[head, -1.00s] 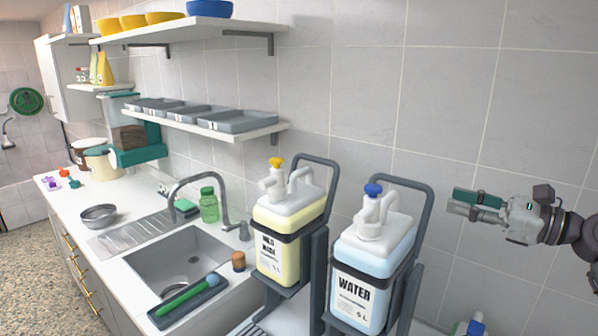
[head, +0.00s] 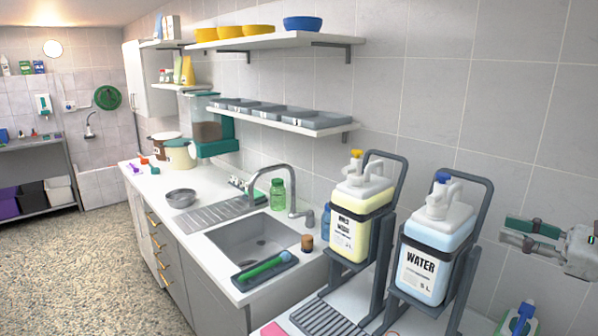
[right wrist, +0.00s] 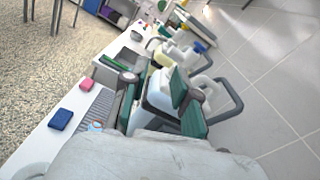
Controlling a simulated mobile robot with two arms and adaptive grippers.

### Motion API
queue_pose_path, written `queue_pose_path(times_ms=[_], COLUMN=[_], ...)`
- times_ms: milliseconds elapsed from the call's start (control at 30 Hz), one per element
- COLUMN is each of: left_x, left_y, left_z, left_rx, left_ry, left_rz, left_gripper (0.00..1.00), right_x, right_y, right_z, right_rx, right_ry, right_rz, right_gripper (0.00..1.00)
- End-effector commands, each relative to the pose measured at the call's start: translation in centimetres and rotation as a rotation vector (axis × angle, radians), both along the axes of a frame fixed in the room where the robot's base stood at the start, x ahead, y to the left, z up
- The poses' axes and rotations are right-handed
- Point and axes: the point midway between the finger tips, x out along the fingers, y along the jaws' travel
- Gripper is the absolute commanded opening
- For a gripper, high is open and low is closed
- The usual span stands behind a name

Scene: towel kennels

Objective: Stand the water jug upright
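The water jug (head: 428,268) is a white and pale blue container with a blue pump top and a WATER label. It sits in a dark grey tilting stand with a looped handle (head: 478,182), on the counter at right in the head view. It leans in the picture, much like the jug beside it; I cannot tell its true tilt. My right gripper (head: 527,238), with green finger pads, is open and empty, right of the jug and apart from it. The jug (right wrist: 160,92) also shows past the fingers in the right wrist view. My left gripper is not in view.
A yellow-filled jug (head: 361,208) in a similar stand is left of the water jug. A grey drip grate (head: 326,319) lies in front. A sink (head: 252,240) with a tray is further left. A bottle (head: 519,320) stands at lower right. Shelves (head: 262,42) hang above.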

Motion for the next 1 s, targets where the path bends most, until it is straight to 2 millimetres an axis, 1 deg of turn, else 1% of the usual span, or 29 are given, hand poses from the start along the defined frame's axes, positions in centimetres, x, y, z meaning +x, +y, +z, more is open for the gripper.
queue_pose_path(times_ms=[33,67,233,333,467,567,600,667,700,767,800,867,900,1000], left_x=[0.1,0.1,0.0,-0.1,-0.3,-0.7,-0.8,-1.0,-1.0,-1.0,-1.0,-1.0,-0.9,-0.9], left_y=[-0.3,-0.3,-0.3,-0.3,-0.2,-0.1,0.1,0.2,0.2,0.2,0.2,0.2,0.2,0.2], left_z=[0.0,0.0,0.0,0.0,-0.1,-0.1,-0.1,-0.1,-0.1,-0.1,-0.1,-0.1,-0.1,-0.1], left_rx=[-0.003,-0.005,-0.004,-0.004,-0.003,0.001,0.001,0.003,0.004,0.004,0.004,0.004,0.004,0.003], left_ry=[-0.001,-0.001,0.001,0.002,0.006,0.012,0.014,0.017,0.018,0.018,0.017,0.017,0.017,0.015], left_rz=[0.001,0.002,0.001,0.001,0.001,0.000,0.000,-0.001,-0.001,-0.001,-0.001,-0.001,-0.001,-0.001], left_gripper=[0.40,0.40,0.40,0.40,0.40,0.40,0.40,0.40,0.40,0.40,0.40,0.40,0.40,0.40], right_x=[0.1,0.1,0.1,-0.1,-0.8,-1.7,-2.4,-3.8,-5.0,-7.2,-8.9,-11.7,-13.5,-17.1], right_y=[0.3,0.5,1.8,2.9,4.7,6.3,7.2,8.7,9.8,11.5,12.6,14.1,14.9,16.1], right_z=[-0.9,-1.3,-4.7,-7.4,-11.9,-16.2,-18.4,-22.0,-24.5,-28.3,-30.7,-33.8,-35.4,-37.9], right_rx=[-0.021,-0.037,-0.153,-0.250,-0.412,-0.570,-0.649,-0.787,-0.889,-1.052,-1.164,-1.332,-1.432,-1.624], right_ry=[0.001,-0.001,-0.011,-0.022,-0.045,-0.071,-0.086,-0.118,-0.147,-0.200,-0.243,-0.316,-0.363,-0.461], right_rz=[0.002,0.003,0.020,0.037,0.079,0.133,0.166,0.230,0.284,0.382,0.456,0.581,0.663,0.839], right_gripper=[0.29,0.29,0.29,0.29,0.29,0.29,0.29,0.29,0.29,0.29,0.29,0.29,0.29,0.29])
